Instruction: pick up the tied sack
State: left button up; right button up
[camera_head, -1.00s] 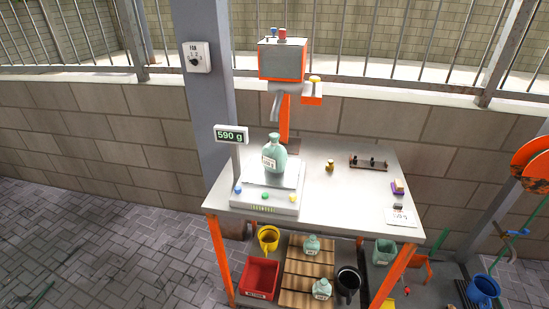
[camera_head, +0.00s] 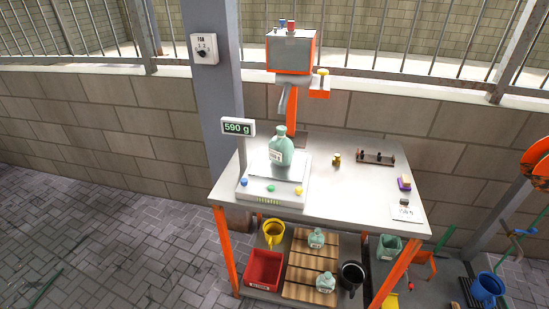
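A pale green, bottle-shaped sack (camera_head: 281,153) with a pinched neck and a white label stands upright on the plate of the scale (camera_head: 247,188). The scale's display (camera_head: 238,127) reads 590 g. Two smaller sacks of the same shape stand on the slatted wooden pallet on the lower shelf, one farther back (camera_head: 316,239) and one nearer the front (camera_head: 325,283). I cannot make out a tie at their necks. Neither of my grippers is in view.
An orange-grey machine (camera_head: 290,52) rises behind. A red bin (camera_head: 263,269) and yellow mug (camera_head: 273,232) are below.

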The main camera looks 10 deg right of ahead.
aim_at(280, 150)
jog(key=u, duration=0.9)
jog(key=k, duration=1.45)
jog(key=z, duration=1.65)
jog(key=i, duration=1)
